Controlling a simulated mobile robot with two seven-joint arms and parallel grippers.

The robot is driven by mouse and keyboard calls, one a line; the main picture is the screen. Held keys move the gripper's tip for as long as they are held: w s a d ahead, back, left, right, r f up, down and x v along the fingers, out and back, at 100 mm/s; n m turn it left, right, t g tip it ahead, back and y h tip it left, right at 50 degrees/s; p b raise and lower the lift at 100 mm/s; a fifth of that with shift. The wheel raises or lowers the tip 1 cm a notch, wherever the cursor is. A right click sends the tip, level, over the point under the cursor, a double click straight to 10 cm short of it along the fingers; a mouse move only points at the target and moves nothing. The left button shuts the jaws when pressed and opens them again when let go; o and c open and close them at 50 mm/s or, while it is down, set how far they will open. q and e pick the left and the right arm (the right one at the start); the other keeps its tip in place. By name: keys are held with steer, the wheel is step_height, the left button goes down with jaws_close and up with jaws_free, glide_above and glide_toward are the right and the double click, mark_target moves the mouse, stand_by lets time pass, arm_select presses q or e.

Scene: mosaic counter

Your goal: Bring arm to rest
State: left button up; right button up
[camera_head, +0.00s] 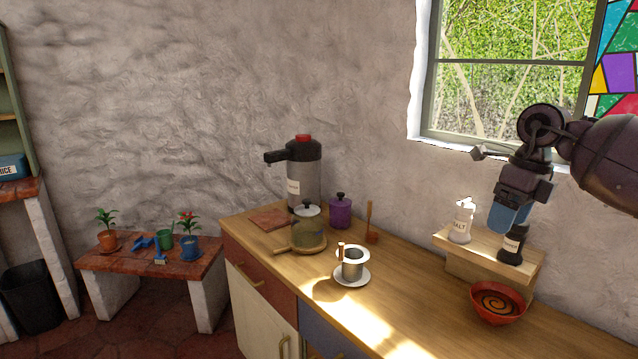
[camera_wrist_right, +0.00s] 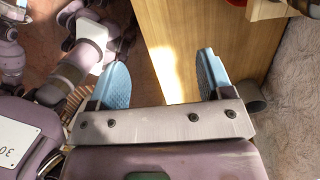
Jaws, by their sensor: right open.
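My right arm comes in from the right in the head view. My right gripper (camera_head: 508,217) points down with its blue fingers above and in front of the small wooden shelf. In the right wrist view the two blue fingers of my right gripper (camera_wrist_right: 163,78) stand wide apart with nothing between them. Wooden counter (camera_wrist_right: 180,40) and floor show beyond them. My left gripper is not in view.
A dark pepper shaker (camera_head: 511,247) and a white salt shaker (camera_head: 461,224) stand on the shelf (camera_head: 475,252). A red bowl (camera_head: 497,303) sits beside it. A metal cup (camera_head: 352,265), pots and a dispenser (camera_head: 304,175) stand further left. The counter's front is clear.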

steer(key=s+a+f+m+t+y, duration=0.1)
steer(key=s+a+f+y, duration=0.15)
steer(key=a+y, duration=0.4)
steer(key=s+a+f+m+t+y, duration=0.15)
steer(key=a+f+y, duration=0.25)
steer(key=a, duration=0.5)
steer(key=s+a+f+m+t+y, duration=0.1)
steer(key=s+a+f+m+y, duration=0.15)
steer(key=a+y, duration=0.35)
steer(key=s+d+f+m+t+h, duration=0.3)
steer(key=d+f+m+t+h, duration=0.5)
steer(key=m, duration=0.7)
steer(key=s+d+f+m+t+h, duration=0.4)
steer(key=m+h, duration=0.6)
steer(key=m, duration=0.5)
steer(key=s+d+f+m+g, duration=0.1)
steer(key=s+f+m+g, duration=0.25)
steer(key=s, duration=0.45)
steer(key=s+d+f+m+g+h, duration=0.1)
steer(key=s+d+f+m+g, duration=0.1)
steer(key=s+f+g, duration=0.45)
steer(key=s+d+f+m+g, duration=0.1)
steer(key=s+f+m+g, duration=0.2)
steer(key=s, duration=0.6)
steer(key=w+f+n+t, duration=0.1)
steer(key=w+f+t, duration=0.5)
steer(key=f, duration=0.5)
steer(key=shift+w+t, duration=0.35)
steer(key=shift+t, duration=0.8)
